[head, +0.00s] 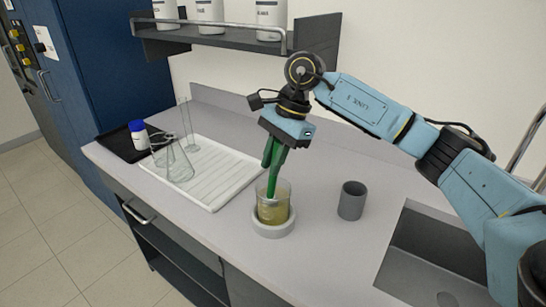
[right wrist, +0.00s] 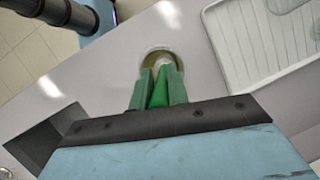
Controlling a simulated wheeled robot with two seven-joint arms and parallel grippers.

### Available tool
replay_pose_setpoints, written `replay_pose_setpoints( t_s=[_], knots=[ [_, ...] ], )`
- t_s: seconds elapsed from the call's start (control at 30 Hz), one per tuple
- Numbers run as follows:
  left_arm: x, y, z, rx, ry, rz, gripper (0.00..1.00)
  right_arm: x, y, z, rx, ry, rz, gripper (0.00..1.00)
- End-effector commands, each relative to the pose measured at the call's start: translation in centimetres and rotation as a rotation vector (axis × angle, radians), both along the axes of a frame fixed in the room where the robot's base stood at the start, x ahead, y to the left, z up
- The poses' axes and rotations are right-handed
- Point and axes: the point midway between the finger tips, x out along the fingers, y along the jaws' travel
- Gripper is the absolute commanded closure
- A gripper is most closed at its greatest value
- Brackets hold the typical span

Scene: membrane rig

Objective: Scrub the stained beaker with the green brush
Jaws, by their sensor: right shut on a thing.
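The stained beaker (head: 274,208) is a clear glass with a yellowish-brown tint, upright in a round pale holder (head: 273,230) on the counter. My right gripper (head: 273,160) is above it, pointing down. It is shut on the green brush (head: 273,186), whose lower end is inside the beaker. In the right wrist view the green brush (right wrist: 160,92) sits between the green fingers, over the beaker's round mouth (right wrist: 150,54). The bristle end is mostly hidden. My left gripper is not in view.
A grey cup (head: 352,200) stands right of the beaker, with a sink (head: 435,260) beyond. A white drying rack (head: 215,178) with glassware and a dark tray (head: 118,145) with a blue-capped bottle (head: 139,134) are to the left. A shelf (head: 225,38) hangs above the counter.

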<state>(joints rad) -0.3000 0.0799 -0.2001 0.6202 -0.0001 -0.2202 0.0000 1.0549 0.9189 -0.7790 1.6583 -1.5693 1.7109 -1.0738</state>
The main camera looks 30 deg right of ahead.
Motion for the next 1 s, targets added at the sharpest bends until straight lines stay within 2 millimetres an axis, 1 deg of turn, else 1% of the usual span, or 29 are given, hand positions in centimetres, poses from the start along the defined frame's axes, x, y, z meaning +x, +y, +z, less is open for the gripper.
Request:
replay_pose_setpoints(
  t_s=[0.07,0.37,0.7,1.0],
  knots=[
    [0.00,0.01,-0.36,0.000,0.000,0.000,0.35,0.01,-0.01,-0.42,0.000,-0.001,0.000,1.00],
    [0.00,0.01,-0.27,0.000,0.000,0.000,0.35,-0.02,-0.05,-0.30,0.000,-0.001,0.000,1.00],
    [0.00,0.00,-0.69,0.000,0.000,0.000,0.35,-0.88,-0.87,-0.28,0.000,-0.002,-0.001,1.00],
    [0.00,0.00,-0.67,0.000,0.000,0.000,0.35,-0.93,-0.82,-0.25,0.000,-0.001,0.000,1.00]
  ],
)
